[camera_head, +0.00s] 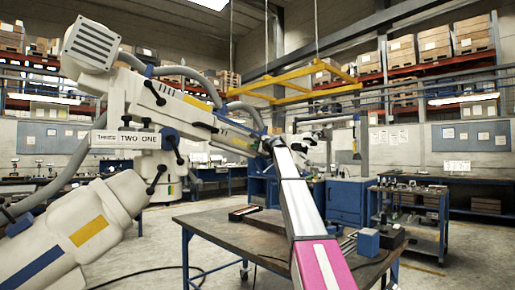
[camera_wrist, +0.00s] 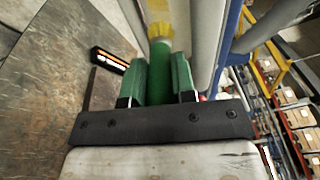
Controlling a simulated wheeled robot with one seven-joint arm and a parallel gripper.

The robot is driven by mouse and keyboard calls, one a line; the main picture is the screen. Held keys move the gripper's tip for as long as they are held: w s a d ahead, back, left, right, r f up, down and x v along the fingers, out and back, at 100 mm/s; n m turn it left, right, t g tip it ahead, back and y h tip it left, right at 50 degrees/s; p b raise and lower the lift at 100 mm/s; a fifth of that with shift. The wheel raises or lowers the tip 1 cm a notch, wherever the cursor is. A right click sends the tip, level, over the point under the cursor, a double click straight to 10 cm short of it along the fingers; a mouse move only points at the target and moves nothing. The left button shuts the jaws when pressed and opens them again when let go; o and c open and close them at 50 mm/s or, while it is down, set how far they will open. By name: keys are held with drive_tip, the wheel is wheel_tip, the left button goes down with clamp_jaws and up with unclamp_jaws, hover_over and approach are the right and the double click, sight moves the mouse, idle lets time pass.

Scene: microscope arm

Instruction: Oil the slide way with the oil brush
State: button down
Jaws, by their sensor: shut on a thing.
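My gripper (camera_wrist: 158,82) shows in the wrist view with two green fingers, closed on the green handle of the oil brush (camera_wrist: 159,60). The brush's yellow end (camera_wrist: 160,24) points away from the gripper, next to pale parts of the machine. I cannot tell whether it touches anything. In the head view, a large white jointed machine arm (camera_head: 150,95) reaches from the left to the middle. I cannot clearly pick out the slide way on it. My gripper is too small and covered there to read.
A worktable (camera_head: 205,222) stands below, with a dark case (camera_head: 243,212) and a blue block (camera_head: 368,241) on it. A blue trolley (camera_head: 425,215) is at the right. A yellow frame (camera_head: 285,85) hangs overhead. Cables lie on the floor.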

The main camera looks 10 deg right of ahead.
idle(1.5)
drive_tip(key=shift+s+d+f, duration=0.4)
drive_tip(key=shift+s+f, duration=0.15)
drive_tip(key=shift+s, duration=0.2)
drive_tip(key=shift+s+d+f, duration=0.35)
drive_tip(key=shift+s+f, duration=0.2)
drive_tip(key=shift+s, duration=0.15)
drive_tip(key=shift+s+d+f, duration=0.4)
drive_tip(key=shift+s+f, duration=0.15)
drive_tip(key=shift+s, duration=0.2)
drive_tip(key=shift+s+d+f, duration=0.3)
drive_tip(key=shift+s+f, duration=0.15)
drive_tip(key=shift+s, duration=0.15)
drive_tip(key=shift+s+d+f, duration=0.25)
drive_tip(key=shift+s+f, duration=0.15)
drive_tip(key=shift+s, duration=0.15)
